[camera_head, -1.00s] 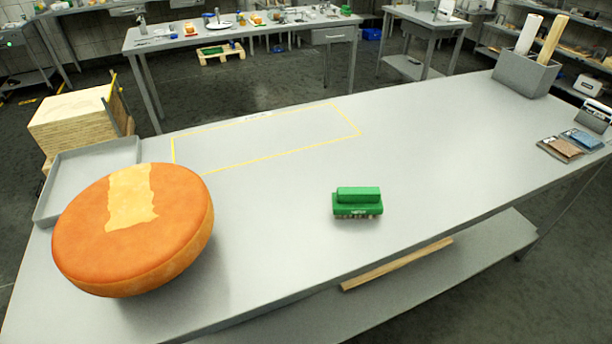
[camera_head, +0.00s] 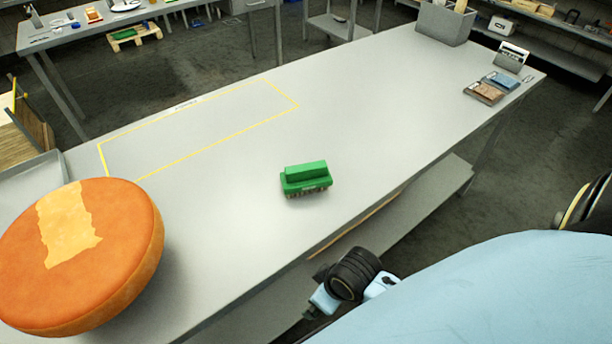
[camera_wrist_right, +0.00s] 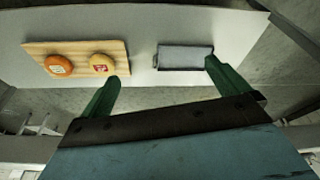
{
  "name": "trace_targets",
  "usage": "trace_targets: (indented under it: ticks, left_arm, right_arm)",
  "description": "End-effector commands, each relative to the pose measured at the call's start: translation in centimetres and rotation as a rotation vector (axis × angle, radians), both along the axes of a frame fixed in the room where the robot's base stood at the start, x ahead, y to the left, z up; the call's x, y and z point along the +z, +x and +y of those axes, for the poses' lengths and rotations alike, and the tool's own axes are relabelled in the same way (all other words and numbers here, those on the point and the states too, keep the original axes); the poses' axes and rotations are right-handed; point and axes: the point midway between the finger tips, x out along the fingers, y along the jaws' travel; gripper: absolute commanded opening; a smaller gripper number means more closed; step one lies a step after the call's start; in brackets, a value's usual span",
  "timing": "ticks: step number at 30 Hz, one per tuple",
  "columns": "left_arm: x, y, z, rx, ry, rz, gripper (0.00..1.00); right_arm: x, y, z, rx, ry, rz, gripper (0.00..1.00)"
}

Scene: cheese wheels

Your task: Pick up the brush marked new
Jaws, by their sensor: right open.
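A green brush (camera_head: 305,180) with pale bristles lies bristles down on the grey table (camera_head: 225,215), near its front edge. Any marking on it is too small to read. My right arm comes in at the lower right of the head view, in front of the table and apart from the brush. In the right wrist view my right gripper (camera_wrist_right: 162,72) is open, its two green fingers spread with nothing between them. The brush does not show in that view. My left gripper is not in view.
A large orange cheese wheel (camera_head: 130,255) lies at the left. A yellow outlined area (camera_head: 103,160) behind the brush is empty. A grey bin (camera_head: 443,25) stands at the far end. The wrist view shows a wooden board (camera_wrist_right: 82,47) with two small cheeses and a grey block (camera_wrist_right: 185,57).

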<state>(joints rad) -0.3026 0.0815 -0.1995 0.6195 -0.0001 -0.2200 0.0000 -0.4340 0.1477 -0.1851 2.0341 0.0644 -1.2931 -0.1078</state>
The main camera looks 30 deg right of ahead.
Motion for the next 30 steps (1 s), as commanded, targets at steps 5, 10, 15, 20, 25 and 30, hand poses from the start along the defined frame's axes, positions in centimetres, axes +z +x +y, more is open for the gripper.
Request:
trace_targets:
  ticks: [5, 10, 15, 20, 25, 30]
  left_arm:
    - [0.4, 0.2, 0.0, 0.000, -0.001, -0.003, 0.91]
    - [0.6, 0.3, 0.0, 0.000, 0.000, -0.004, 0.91]
    - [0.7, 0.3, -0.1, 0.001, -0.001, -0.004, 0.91]
    - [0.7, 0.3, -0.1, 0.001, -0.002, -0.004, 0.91]
    - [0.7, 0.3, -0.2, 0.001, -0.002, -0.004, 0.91]
    - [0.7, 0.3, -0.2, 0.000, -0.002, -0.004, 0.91]
  right_arm:
    - [6.4, 0.6, 0.8, 0.076, 0.007, -0.040, 1.00]
    - [11.2, 2.4, 3.0, 0.339, 0.001, -0.094, 1.00]
    - [12.6, 4.7, 5.0, 0.633, -0.030, -0.130, 1.00]
    - [13.6, 7.6, 6.4, 0.977, -0.094, -0.161, 1.00]
    - [15.0, 11.6, 6.0, 1.431, -0.210, -0.161, 1.00]
    - [17.4, 15.7, 2.8, 1.850, -0.325, -0.102, 1.00]
